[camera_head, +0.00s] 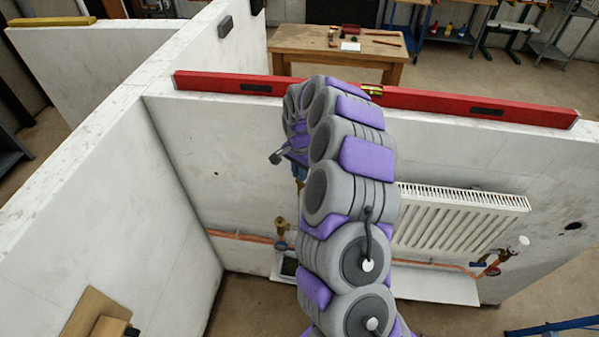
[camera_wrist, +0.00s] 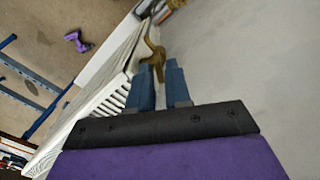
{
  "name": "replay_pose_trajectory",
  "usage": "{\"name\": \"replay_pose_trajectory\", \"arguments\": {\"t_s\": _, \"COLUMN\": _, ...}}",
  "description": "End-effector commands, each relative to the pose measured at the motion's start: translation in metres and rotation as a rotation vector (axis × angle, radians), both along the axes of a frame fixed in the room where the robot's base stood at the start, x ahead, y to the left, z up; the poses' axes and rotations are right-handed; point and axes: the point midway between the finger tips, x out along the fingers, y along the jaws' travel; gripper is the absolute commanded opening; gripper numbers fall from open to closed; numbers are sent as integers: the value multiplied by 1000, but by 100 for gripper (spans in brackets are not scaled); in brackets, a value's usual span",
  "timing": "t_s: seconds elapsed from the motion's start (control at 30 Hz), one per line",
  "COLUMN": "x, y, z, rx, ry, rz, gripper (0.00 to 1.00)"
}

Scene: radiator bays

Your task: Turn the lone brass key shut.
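A bent brass key (camera_wrist: 154,48) shows just beyond my gripper (camera_wrist: 160,72) in the wrist view, near the pale wall. Its near end reaches the space between the two blue fingertips. The fingers stand a little apart, and I cannot tell whether they touch the brass. In the head view, my own arm covers most of that area, and the fingers and key are largely hidden behind it.
A white radiator (camera_head: 455,220) hangs right of my arm, with a pipe valve (camera_head: 500,256) at its right. Another brass valve (camera_head: 281,229) sits on copper pipes left of my arm. A red level (camera_head: 480,105) lies along the wall top. A wooden table (camera_head: 340,46) stands behind.

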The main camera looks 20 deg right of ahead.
Motion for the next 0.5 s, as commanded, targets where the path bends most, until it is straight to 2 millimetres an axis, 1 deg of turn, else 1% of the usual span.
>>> {"name": "replay_pose_trajectory", "arguments": {"t_s": 0.13, "x": 0, "y": 0, "z": -7, "rx": -1, "ry": -2, "rz": 1, "gripper": 18}}
{"name": "replay_pose_trajectory", "arguments": {"t_s": 0.37, "x": 0, "y": 0, "z": -8, "rx": -1, "ry": -2, "rz": 1, "gripper": 18}}
{"name": "replay_pose_trajectory", "arguments": {"t_s": 0.4, "x": 0, "y": 0, "z": -8, "rx": -1, "ry": -2, "rz": 1, "gripper": 17}}
{"name": "replay_pose_trajectory", "arguments": {"t_s": 0.5, "x": 0, "y": 0, "z": -8, "rx": 0, "ry": -1, "rz": 1, "gripper": 8}}
